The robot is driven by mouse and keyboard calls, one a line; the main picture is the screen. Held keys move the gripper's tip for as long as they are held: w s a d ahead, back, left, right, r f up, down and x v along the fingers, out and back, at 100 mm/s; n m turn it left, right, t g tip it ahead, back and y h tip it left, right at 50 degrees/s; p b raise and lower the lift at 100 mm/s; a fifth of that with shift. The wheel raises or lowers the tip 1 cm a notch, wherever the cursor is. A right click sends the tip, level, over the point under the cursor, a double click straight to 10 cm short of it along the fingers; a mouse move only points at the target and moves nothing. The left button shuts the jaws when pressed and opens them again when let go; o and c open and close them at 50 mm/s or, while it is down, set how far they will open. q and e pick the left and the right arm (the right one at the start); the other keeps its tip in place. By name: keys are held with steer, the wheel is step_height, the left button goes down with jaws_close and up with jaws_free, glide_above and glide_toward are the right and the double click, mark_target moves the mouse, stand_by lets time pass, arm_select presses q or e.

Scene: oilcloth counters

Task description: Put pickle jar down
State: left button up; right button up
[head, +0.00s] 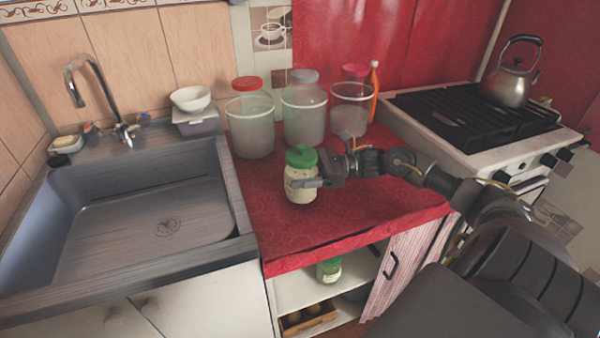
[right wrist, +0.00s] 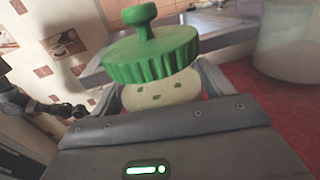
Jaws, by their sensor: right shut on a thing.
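The pickle jar (head: 300,190) has a pale body and a green lid, and stands upright at the red counter (head: 350,220). Whether its base touches the cloth is hard to tell. My right gripper (head: 308,183) is shut on the jar's body from the right. In the right wrist view the jar's pale body (right wrist: 160,92) sits between the fingers, below its wide green lid (right wrist: 152,55) with a knob. My left gripper is not seen in the head view. A dark arm part shows at the left edge of the right wrist view.
Large jars (head: 250,125) with red and grey lids stand behind the pickle jar, beside an orange bottle (head: 374,90). The sink (head: 150,215) is left, the stove (head: 470,120) right. Red cloth in front is clear. A green-lidded jar (head: 329,270) stands on the shelf below.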

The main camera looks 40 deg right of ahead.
steer(key=shift+f, duration=0.4)
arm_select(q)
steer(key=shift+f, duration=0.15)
arm_select(e)
steer(key=shift+f, duration=0.1)
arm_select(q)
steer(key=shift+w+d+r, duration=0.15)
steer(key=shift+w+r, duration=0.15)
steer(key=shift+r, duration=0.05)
arm_select(e)
steer(key=o, duration=1.5)
steer(key=shift+o, duration=0.2)
steer(key=b+v, duration=0.1)
steer(key=v, duration=0.9)
steer(key=shift+s+d+f, duration=0.1)
steer(key=shift+s+d, duration=0.05)
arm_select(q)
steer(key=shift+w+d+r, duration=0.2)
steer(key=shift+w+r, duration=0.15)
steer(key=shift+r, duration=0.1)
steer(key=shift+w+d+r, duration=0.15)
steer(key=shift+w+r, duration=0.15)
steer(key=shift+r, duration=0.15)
arm_select(e)
steer(key=shift+v, duration=0.8)
